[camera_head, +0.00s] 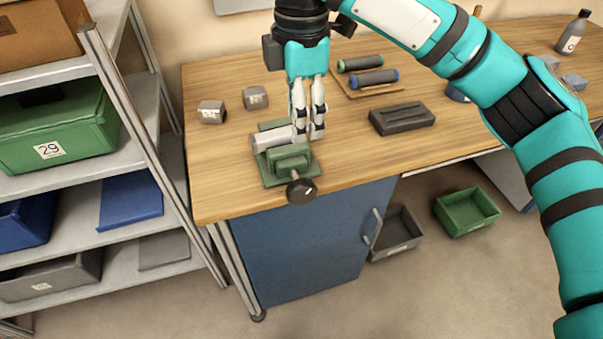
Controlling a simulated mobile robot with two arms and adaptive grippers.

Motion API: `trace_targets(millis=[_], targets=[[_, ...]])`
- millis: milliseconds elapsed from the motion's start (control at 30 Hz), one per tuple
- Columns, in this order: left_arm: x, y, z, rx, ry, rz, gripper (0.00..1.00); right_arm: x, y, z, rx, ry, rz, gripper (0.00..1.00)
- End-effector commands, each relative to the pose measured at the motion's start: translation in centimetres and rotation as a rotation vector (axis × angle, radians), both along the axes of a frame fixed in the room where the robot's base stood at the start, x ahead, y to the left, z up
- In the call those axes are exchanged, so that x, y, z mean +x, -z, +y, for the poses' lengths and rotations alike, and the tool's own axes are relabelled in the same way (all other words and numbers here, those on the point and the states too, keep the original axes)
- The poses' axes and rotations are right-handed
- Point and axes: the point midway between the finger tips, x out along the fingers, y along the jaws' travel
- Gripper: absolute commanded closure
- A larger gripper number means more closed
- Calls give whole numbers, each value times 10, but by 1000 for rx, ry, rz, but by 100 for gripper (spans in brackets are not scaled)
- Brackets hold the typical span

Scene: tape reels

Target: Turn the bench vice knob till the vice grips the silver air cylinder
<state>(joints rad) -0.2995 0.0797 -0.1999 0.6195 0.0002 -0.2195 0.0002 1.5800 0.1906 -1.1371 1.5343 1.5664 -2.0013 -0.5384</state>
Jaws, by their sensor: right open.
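The green bench vice (287,158) stands near the front left of the wooden workbench. Its black knob (301,191) sticks out past the bench's front edge. The silver air cylinder (268,139) lies across the vice between its jaws. I cannot tell whether both jaws touch it. My right gripper (308,137) points down at the cylinder's right end, above the back of the vice. Its white fingers are open with a narrow gap. They hide that end of the cylinder, and I cannot tell whether they touch it. My left gripper is out of view.
A shelf rack (110,76) flanks the bench at left. Grey (397,232) and green (467,212) bins are on the floor.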

Motion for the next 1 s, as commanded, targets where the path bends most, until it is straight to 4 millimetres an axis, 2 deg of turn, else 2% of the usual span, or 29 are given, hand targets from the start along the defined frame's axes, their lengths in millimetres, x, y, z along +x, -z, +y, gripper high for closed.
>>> trace_targets(millis=[100, 233, 700, 900, 1000], targets=[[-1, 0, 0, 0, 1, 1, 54, 0, 2, -2, -10, -3, 1, 54], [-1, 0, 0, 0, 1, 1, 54, 0, 19, -2, -9, -3, 2, 54], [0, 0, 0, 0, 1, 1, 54, -1, 120, -2, -8, -2, 3, 54], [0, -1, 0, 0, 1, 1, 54, -1, 153, -1, -8, -1, 1, 54], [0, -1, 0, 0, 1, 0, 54, -1, 163, -1, -6, -1, 0, 54]])
